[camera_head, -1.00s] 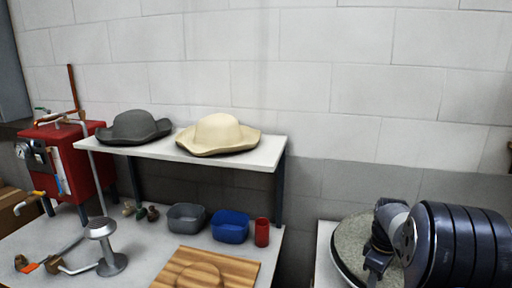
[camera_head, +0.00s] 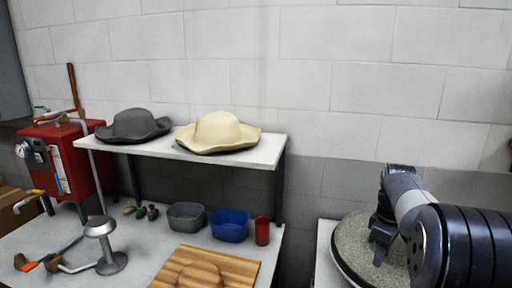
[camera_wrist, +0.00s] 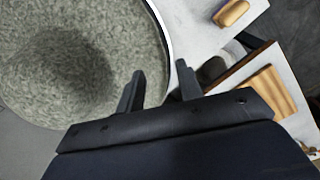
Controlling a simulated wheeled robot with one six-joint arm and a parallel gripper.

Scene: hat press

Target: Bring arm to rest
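My gripper (camera_wrist: 160,82) shows in the wrist view with its two dark fingers apart and nothing between them. It is above the edge of a round, speckled grey disc (camera_wrist: 100,40) with a pale rim. In the head view my arm reaches in from the right, and the gripper (camera_head: 380,247) hangs over the same disc (camera_head: 352,240). The gap between the fingers is hard to make out in the head view.
A shelf (camera_head: 270,152) bears a grey hat (camera_head: 134,126) and a cream hat (camera_head: 219,132).

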